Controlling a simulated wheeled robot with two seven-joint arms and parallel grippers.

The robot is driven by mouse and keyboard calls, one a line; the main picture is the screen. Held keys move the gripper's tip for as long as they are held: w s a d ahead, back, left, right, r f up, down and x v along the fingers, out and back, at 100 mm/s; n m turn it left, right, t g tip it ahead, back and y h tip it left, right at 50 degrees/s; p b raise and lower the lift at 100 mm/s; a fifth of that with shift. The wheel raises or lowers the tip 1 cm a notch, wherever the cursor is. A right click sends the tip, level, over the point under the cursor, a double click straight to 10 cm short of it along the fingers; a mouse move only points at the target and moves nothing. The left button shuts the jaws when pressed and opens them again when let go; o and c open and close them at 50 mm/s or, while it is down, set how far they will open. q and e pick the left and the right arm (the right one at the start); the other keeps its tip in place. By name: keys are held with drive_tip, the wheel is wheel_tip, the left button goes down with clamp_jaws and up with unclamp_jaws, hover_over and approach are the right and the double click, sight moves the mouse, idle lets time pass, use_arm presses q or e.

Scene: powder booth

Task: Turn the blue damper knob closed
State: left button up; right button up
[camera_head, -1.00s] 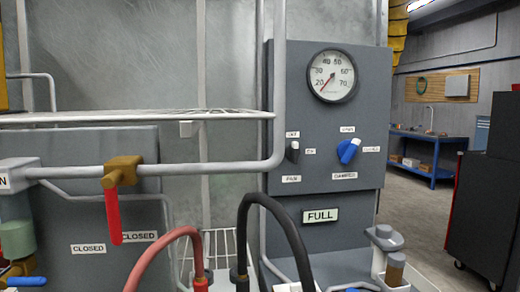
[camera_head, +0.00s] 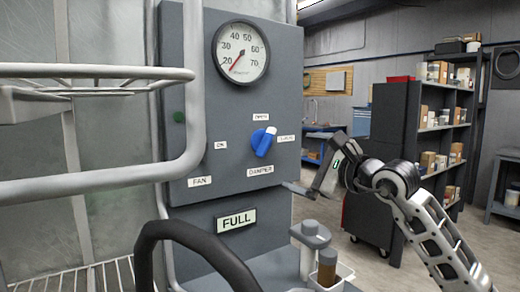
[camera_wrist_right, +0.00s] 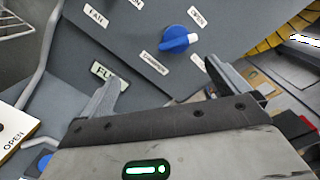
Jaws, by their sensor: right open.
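The blue damper knob (camera_head: 264,142) sits on the grey control panel (camera_head: 222,120), with an OPEN label above it, a second label at its right and DAMPER below. Its white-marked end points up and right, between the OPEN label and the right-hand label. My right gripper (camera_head: 300,187) is in front of the panel, lower right of the knob and apart from it. In the right wrist view, the knob (camera_wrist_right: 177,40) shows beyond the spread, empty fingers (camera_wrist_right: 162,74). My left gripper is out of view.
A gauge (camera_head: 240,52) is above the knob and a FULL sign (camera_head: 237,220) below. A grey pipe (camera_head: 194,90) runs down the panel's left side and bends left. A black hose (camera_head: 195,240) arches in front. A small holder (camera_head: 330,275) stands below right.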

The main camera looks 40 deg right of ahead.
drive_tip(key=d+r+h, duration=0.1)
drive_tip(key=d+r, duration=0.1)
drive_tip(key=p, duration=0.7)
approach(269, 143)
drive_tip(key=w, duration=0.8)
drive_tip(key=shift+w+d+r, duration=0.1)
drive_tip(key=shift+w+d, duration=0.05)
drive_tip(key=shift+d, duration=0.25)
drive_tip(key=shift+w, duration=0.65)
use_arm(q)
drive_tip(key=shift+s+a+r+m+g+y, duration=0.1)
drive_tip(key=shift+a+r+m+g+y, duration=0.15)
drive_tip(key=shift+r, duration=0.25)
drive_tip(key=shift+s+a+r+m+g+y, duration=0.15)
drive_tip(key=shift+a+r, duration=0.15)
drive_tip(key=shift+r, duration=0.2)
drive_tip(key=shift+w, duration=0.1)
use_arm(e)
drive_tip(key=c, duration=0.9)
